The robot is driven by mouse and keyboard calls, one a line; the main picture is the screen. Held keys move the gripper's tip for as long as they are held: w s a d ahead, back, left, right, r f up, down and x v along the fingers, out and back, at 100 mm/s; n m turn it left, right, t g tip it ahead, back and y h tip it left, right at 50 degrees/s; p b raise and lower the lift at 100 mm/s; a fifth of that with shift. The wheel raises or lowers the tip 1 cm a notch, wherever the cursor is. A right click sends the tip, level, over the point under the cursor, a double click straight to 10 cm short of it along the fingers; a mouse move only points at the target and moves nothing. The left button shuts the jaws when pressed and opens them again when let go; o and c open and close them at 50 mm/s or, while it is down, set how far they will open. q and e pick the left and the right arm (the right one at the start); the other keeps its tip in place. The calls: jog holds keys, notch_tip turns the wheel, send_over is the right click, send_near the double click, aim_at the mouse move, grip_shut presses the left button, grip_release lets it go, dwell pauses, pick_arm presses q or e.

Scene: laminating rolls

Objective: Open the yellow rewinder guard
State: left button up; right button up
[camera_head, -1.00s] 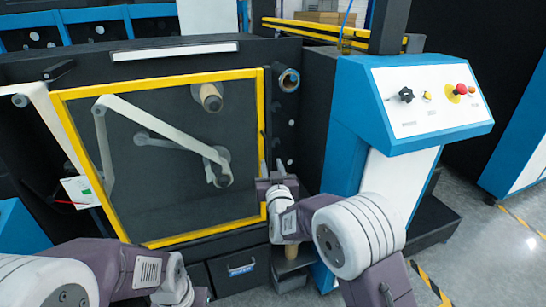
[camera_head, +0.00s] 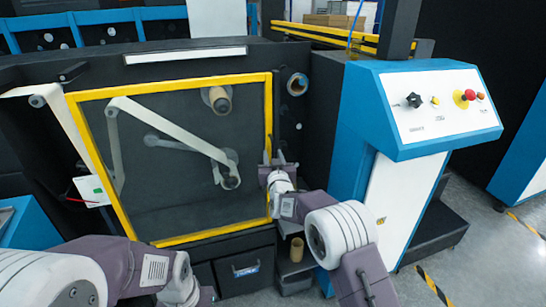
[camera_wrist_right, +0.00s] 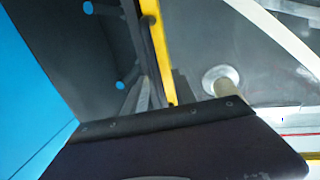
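The rewinder guard is a clear panel in a yellow frame (camera_head: 170,87), and it lies flat across the dark machine front in the head view. Its right bar (camera_wrist_right: 155,35) runs down through the right wrist view, with a slim dark handle (camera_wrist_right: 150,52) along it. My right gripper (camera_head: 273,158) is at the lower half of that bar, fingers pointing up and apart. In the right wrist view the fingers (camera_wrist_right: 160,93) stand either side of the bar and handle; I see no grip. My left arm is at the lower left, its gripper out of sight.
A blue control cabinet (camera_head: 360,110) with knobs stands right of the guard. Behind the panel are a web strip (camera_head: 165,125) and roller ends (camera_head: 217,98). A drawer (camera_head: 245,270) and a cardboard core (camera_head: 297,249) are below.

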grip_shut()
dwell(1.4)
